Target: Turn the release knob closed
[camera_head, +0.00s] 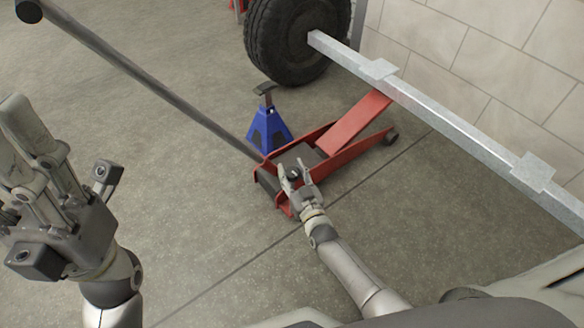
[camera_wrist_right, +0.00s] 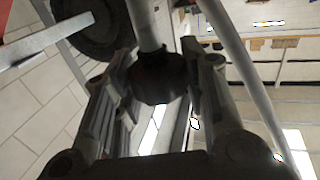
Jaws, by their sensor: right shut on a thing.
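A red floor jack (camera_head: 325,150) stands on the concrete floor, its lift arm raised toward the steel beam. A dark round release knob (camera_head: 294,174) shows at the jack's handle end. My right gripper (camera_head: 291,170) reaches it from below in the head view and is shut on it. In the right wrist view the black knob (camera_wrist_right: 160,76) sits between the two fingers, with a grey rod running up from it. The fingers hide part of the knob. My left gripper (camera_head: 18,130) is raised at the left, away from the jack; its finger gap is unclear.
The long jack handle (camera_head: 150,88) slants up to the left. A blue jack stand (camera_head: 268,128) stands behind the jack, near a black tyre (camera_head: 292,50). A galvanised trailer beam (camera_head: 440,118) crosses at the right before a block wall. The floor at left centre is clear.

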